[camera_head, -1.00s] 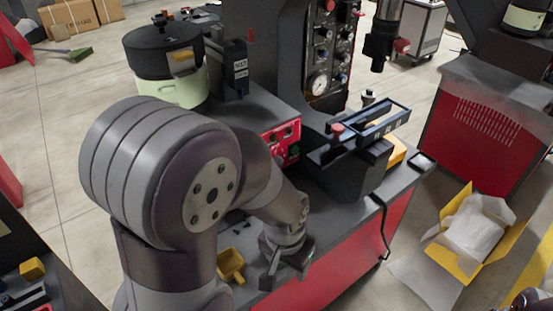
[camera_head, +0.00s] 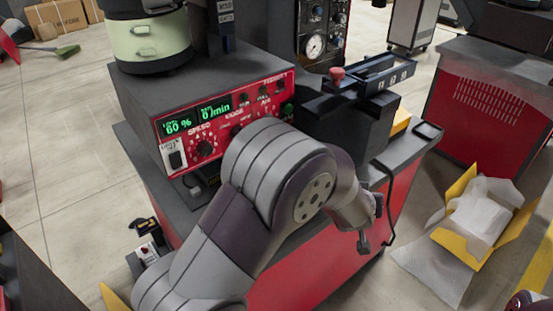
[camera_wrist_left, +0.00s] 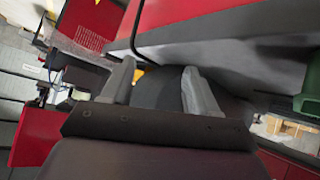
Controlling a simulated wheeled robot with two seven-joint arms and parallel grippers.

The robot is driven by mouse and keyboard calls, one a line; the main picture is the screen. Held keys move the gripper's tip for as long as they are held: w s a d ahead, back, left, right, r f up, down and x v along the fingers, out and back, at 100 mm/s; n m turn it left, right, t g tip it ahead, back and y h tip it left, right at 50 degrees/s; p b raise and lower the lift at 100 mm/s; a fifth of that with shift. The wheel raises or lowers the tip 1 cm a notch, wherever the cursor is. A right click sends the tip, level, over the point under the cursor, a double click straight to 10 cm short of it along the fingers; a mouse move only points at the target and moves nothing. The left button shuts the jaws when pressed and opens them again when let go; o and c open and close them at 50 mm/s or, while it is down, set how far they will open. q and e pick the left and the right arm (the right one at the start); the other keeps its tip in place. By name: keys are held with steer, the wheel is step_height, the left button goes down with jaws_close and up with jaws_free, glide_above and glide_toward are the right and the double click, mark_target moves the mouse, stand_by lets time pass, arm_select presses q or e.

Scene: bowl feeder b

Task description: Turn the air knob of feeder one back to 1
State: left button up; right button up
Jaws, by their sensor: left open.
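The feeder's red control panel (camera_head: 222,118) faces forward, with two lit green displays reading about 80 % and 0/min. A large black knob (camera_head: 205,149) sits under the word SPEED. A second knob (camera_head: 237,130) sits to its right, partly behind my arm. Smaller knobs (camera_head: 264,95) line the upper right; their labels are too small to read, so I cannot tell which is the air knob or its setting. My left gripper (camera_head: 368,238) is right of the panel and apart from it, by the bench's right front edge. In the left wrist view its fingers (camera_wrist_left: 160,82) are open with nothing gripped.
A pale green and black bowl (camera_head: 150,38) stands on the feeder housing. A dark rail unit with a red knob (camera_head: 337,74) and a pressure gauge (camera_head: 314,46) are behind. My left arm crosses in front of the panel's lower right. An open yellow box (camera_head: 468,250) lies on the floor at right.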

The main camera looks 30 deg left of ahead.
arm_select(q)
steer(key=w+a+r+n+t+y+b, duration=0.1)
steer(key=w+a+r+n+y, duration=0.15)
steer(key=a+y, duration=0.2)
steer(key=w+a+r+n+t+y, duration=0.1)
steer(key=w+a+r+n+y, duration=0.1)
steer(key=a+n+y, duration=0.25)
steer(key=s+a+r+n+g+y, duration=0.3)
steer(key=s+a+r+g+y, duration=0.2)
steer(key=s+y, duration=0.15)
steer(key=x, duration=1.3)
steer(key=shift+r, duration=0.6)
steer(key=shift+d+y, duration=0.1)
steer(key=shift+y, duration=0.15)
steer(key=c, duration=1)
